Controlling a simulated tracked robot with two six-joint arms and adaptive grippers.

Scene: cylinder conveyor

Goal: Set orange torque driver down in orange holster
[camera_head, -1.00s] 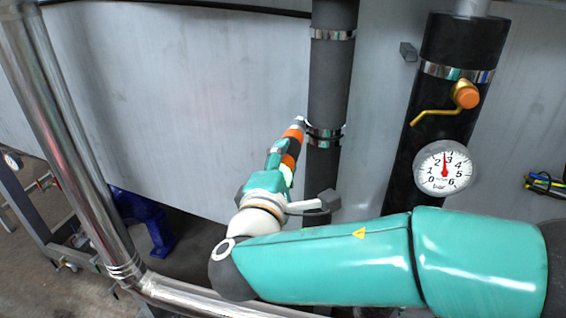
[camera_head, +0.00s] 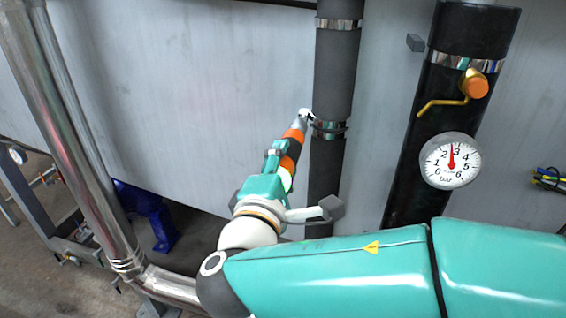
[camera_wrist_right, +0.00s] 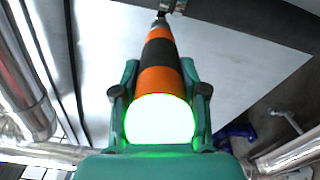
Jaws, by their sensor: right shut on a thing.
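The orange torque driver (camera_head: 294,146) has orange and black bands and a metal tip. My right gripper (camera_head: 280,163) is shut around it. In the head view its tip points up, close to the clamp band on a dark grey vertical pipe; I cannot tell whether they touch. In the right wrist view the driver (camera_wrist_right: 159,60) lies between both fingers of the right gripper (camera_wrist_right: 160,95), with a glowing green-white end nearest the camera. I cannot make out an orange holster in either view. My left gripper is not in view.
The dark grey pipe (camera_head: 338,70) with its metal clamps stands beside the driver. A black pipe with a yellow valve lever (camera_head: 442,103) and a pressure gauge (camera_head: 450,161) is to the right. A shiny metal pipe (camera_head: 65,120) runs down the left. A pale panel (camera_head: 200,90) stands behind.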

